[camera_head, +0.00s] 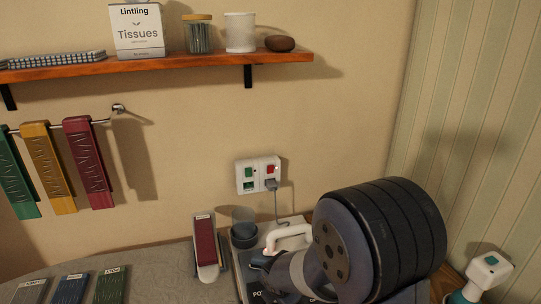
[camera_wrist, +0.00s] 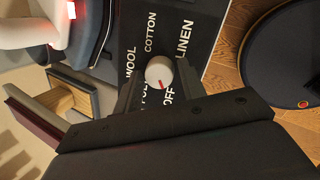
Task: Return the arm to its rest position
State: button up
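My arm (camera_head: 378,240) reaches down at the lower right in the head view, and its bulk hides much of the ironing station. In the wrist view my gripper (camera_wrist: 161,88) has its two dark fingers apart. A round white knob (camera_wrist: 158,70) shows between them, beyond the tips, with nothing visibly gripped. The knob sits on a black panel (camera_wrist: 182,15) lettered WOOL, COTTON, LINEN and OFF. Its red mark lies on the side near OFF. In the head view the fingers cannot be made out.
A white-handled iron (camera_head: 288,238) stands beside my arm. A wall socket (camera_head: 258,174) has a plugged cord hanging down. A red-padded brush (camera_head: 206,246) stands left. A shelf (camera_head: 170,65) and hanging coloured strips (camera_head: 48,165) are higher. A white device (camera_head: 489,272) is at lower right.

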jog(key=shift+r, duration=0.15)
jog(key=v, duration=1.1)
jog(key=x, duration=1.1)
jog(key=shift+f, duration=0.25)
jog(key=shift+w+f+m+b, duration=0.15)
jog(key=shift+m+b, duration=0.25)
jog(key=shift+b, duration=0.2)
jog(key=shift+m+b, duration=0.75)
jog(key=shift+m, duration=0.05)
jog(key=shift+a+m+h+b, duration=0.1)
jog(key=shift+m+h+b, duration=0.2)
jog(key=shift+m+b, duration=0.45)
jog(key=m, duration=0.1)
jog(key=m+b, duration=0.1)
jog(key=m, duration=0.3)
jog(key=shift+r+g+b, duration=0.25)
jog(key=shift+g+b, duration=0.1)
jog(key=shift+g, duration=0.05)
jog(key=m, duration=0.4)
jog(key=shift+m+g+h+b, duration=0.25)
jog(key=shift+g+h+b, duration=0.05)
jog(key=shift+g, duration=0.1)
jog(key=m, duration=0.5)
jog(key=shift+r+g, duration=0.1)
jog(key=shift+g, duration=0.3)
